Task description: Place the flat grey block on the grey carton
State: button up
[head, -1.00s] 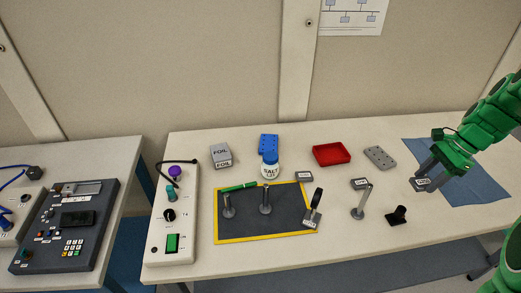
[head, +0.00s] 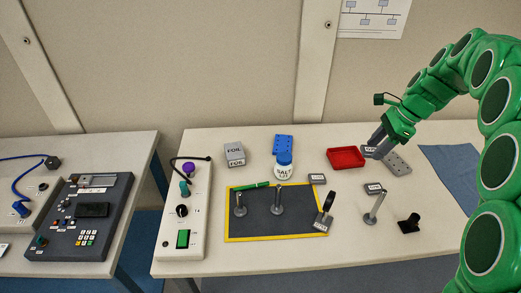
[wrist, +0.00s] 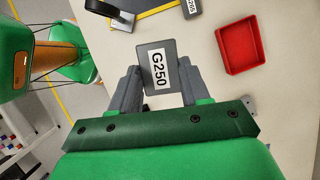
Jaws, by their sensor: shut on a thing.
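My gripper (head: 378,140) is shut on a flat grey block (head: 370,151) with a white label. In the wrist view the block (wrist: 146,52) sits between the two fingers and its label reads G250.
Posts stand on a yellow-edged dark mat (head: 260,222). A blue cloth (head: 452,168) lies bare at right.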

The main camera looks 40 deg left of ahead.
jog(key=s+a+m, duration=0.1)
jog(key=s+a, duration=0.6)
jog(key=a, duration=0.4)
jog(key=s+a+m+t, duration=0.1)
jog(key=s+a, duration=0.5)
jog(key=a, duration=0.6)
jog(key=s+a+m, duration=0.1)
jog(key=s+a, duration=0.6)
jog(key=a, duration=0.4)
send_over(234, 150)
jog(key=d, duration=0.2)
jog(key=shift+w+a+f, duration=0.1)
jog(key=shift+f, duration=3.4)
jog(key=shift+a+f, duration=0.1)
jog(key=shift+f, duration=3.35)
jog(key=shift+y, duration=0.3)
jog(key=shift+w+a+f, duration=0.15)
jog(key=shift+a+f, duration=0.05)
jog(key=shift+f, duration=1.65)
jog(key=shift+f, duration=0.15)
